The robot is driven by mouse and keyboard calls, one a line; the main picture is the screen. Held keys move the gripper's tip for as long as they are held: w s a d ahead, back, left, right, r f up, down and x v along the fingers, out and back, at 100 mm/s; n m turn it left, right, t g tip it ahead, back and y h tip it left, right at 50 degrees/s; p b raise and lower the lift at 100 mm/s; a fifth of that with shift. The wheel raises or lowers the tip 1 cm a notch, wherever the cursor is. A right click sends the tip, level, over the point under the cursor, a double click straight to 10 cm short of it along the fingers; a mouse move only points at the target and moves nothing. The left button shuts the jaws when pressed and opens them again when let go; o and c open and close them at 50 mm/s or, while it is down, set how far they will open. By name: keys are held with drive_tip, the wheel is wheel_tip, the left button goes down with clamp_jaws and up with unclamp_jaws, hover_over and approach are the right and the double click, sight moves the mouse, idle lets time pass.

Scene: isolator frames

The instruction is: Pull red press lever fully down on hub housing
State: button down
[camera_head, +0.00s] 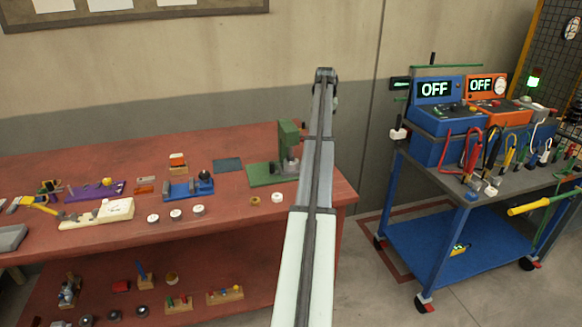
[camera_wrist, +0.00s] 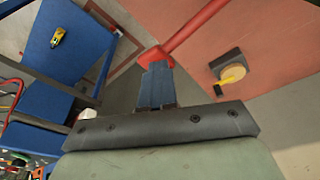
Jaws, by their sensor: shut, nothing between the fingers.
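The green press (camera_head: 288,134) stands on its green base (camera_head: 262,173) at the right end of the red bench. My arm crosses in front of it and hides its right side, so most of the lever is hidden in the head view. In the wrist view the red lever (camera_wrist: 197,27) runs from the top edge down left to a wider red end. My gripper (camera_wrist: 154,72) is shut and empty, its fingertips at that red end. They overlap it in the picture; I cannot tell whether they touch. The hub housing is not clear in either view.
The red bench (camera_head: 130,158) holds a blue fixture (camera_head: 189,188), white round parts and trays left of the press. A blue cart (camera_head: 435,238) with instruments reading OFF stands at right. Bare floor lies between. A tan disc (camera_wrist: 234,73) with a yellow piece shows in the wrist view.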

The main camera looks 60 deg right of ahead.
drive_tip(key=shift+s+f, duration=0.15)
drive_tip(key=shift+f, duration=1.2)
idle(0.3)
wheel_tip(320, 180, up, 13)
drive_tip(key=w+a, duration=0.1)
drive_tip(key=w, duration=0.1)
drive_tip(key=shift+w+a+f, duration=0.2)
drive_tip(key=shift+a, duration=0.2)
idle(1.3)
idle(0.5)
